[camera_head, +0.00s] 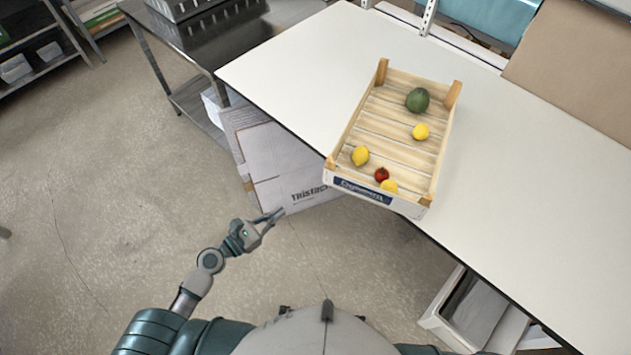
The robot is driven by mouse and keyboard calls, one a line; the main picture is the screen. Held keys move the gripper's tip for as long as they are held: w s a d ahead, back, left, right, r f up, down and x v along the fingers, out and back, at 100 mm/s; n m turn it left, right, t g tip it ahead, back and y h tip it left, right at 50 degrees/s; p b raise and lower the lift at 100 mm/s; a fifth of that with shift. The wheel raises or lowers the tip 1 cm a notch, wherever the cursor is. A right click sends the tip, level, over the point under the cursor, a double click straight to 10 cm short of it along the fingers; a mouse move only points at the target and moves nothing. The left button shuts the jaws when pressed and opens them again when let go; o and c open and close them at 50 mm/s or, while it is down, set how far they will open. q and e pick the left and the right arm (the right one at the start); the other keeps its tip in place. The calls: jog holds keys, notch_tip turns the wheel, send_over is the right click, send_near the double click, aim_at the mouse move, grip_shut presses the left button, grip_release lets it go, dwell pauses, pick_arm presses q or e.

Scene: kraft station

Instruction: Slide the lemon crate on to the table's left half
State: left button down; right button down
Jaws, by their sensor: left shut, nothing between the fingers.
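The lemon crate (391,135) is a shallow wooden slatted box on the white table (540,175). Its labelled near end sits at the table's front edge and seems to jut a little past it. Inside lie a dark green fruit (417,100), several yellow lemons (421,132) and a small red fruit (381,174). My left gripper (276,216) is shut and empty, below and left of the crate's near left corner, in front of the table and apart from the crate. My right gripper is out of view.
The table's left part (290,75) is bare, and so is its surface right of the crate. A cardboard box (275,165) stands under the table's front edge. A metal table (210,40) stands at the upper left. A white bin (470,310) is at the lower right.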

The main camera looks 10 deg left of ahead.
pick_arm(q)
jog(key=r, duration=0.1)
jog(key=p, duration=0.3)
send_near(324, 180)
jog(key=shift+n, duration=0.3)
jog(key=x, duration=0.5)
jog(key=shift+w+d+r, duration=0.1)
jog(key=shift+w+d, duration=0.15)
jog(key=shift+d, duration=0.05)
jog(key=shift+w+d, duration=0.25)
jog(key=shift+w, duration=0.4)
jog(key=shift+d, duration=0.1)
